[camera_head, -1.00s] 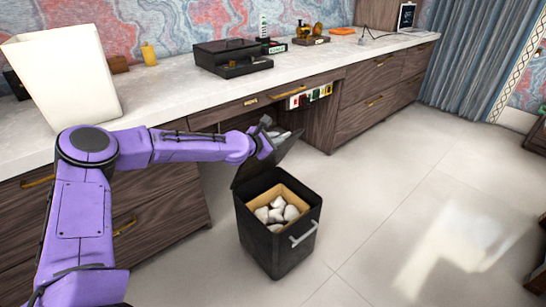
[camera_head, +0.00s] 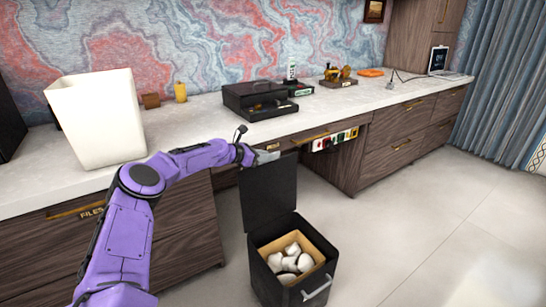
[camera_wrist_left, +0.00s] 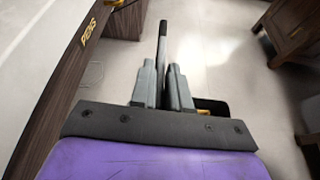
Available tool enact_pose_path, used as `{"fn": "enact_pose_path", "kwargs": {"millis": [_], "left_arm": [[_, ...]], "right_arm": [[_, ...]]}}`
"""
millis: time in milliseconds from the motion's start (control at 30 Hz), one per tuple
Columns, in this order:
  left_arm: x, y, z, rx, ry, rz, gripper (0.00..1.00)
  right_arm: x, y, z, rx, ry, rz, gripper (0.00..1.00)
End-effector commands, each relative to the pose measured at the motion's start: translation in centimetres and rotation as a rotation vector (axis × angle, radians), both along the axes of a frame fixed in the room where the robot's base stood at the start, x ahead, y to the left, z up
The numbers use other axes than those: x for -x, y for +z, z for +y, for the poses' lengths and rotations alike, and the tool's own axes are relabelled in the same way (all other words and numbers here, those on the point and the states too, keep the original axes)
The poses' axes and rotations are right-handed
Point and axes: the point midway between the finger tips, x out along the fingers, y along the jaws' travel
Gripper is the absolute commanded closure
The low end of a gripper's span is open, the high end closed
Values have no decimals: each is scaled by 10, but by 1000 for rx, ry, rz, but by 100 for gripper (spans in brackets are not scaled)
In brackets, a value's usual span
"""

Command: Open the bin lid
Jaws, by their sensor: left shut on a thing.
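The black bin (camera_head: 262,275) stands on the floor in front of the counter, with white crumpled lumps (camera_head: 290,258) inside its tan-lined opening. Its flat black lid (camera_head: 270,198) stands roughly upright at the bin's back edge, so the opening is uncovered. My left gripper (camera_head: 266,157) is at the lid's top edge, shut on it. My right gripper is out of view.
The counter (camera_head: 185,128) with wooden drawers runs behind the bin and close to my left arm. A white container (camera_head: 100,120) and a black organizer box (camera_head: 258,100) stand on it. The floor (camera_head: 400,235) right of the bin is clear.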

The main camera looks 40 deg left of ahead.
Motion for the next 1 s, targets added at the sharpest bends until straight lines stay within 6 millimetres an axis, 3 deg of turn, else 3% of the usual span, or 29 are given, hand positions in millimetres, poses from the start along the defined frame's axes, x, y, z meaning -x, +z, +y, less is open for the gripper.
{"fn": "enact_pose_path", "kwargs": {"millis": [400,433,500,833,1000], "left_arm": [[6,0,9,-1,10,-1,100],[6,0,9,-1,10,-1,81],[7,0,10,0,12,-1,64],[11,4,12,1,13,-2,64],[39,22,22,3,16,-5,64]], "right_arm": [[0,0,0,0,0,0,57],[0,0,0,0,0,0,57],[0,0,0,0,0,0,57],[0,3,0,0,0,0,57],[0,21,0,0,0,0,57]]}}
